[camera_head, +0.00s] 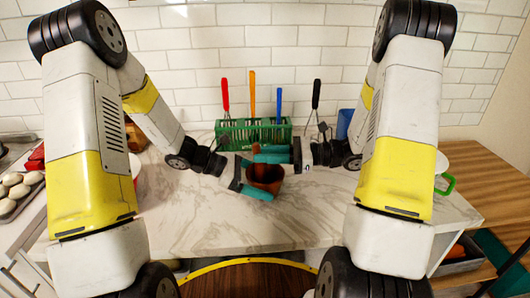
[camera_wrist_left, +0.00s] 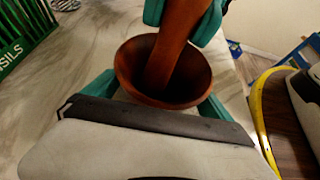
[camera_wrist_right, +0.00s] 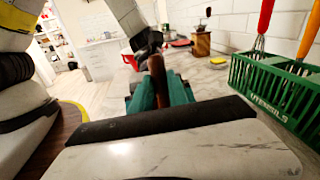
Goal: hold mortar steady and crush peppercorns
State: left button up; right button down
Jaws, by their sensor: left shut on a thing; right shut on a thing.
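The brown mortar (camera_head: 266,180) stands on the marble counter in the head view, and its bowl shows in the left wrist view (camera_wrist_left: 128,62). My left gripper (camera_head: 254,186) is shut on the mortar, with its teal fingers on either side of the bowl. The brown pestle (camera_wrist_left: 176,45) reaches down into the bowl, slightly tilted. My right gripper (camera_wrist_right: 160,92) is shut on the pestle's upper part, above the mortar. The pestle's top shows between the teal fingers in the right wrist view (camera_wrist_right: 156,66). The peppercorns cannot be made out inside the dark bowl.
A green utensil basket (camera_head: 238,133) with several coloured-handled utensils stands behind the mortar near the tiled wall. A tray of pale round items (camera_head: 16,195) is at far left. A green-handled white container (camera_head: 443,170) is at right. The front counter is clear.

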jog(key=shift+f, duration=0.55)
jog(key=shift+r, duration=0.1)
jog(key=shift+r, duration=1)
jog(key=shift+d, duration=0.1)
jog(key=shift+d, duration=0.95)
jog(key=shift+f, duration=0.1)
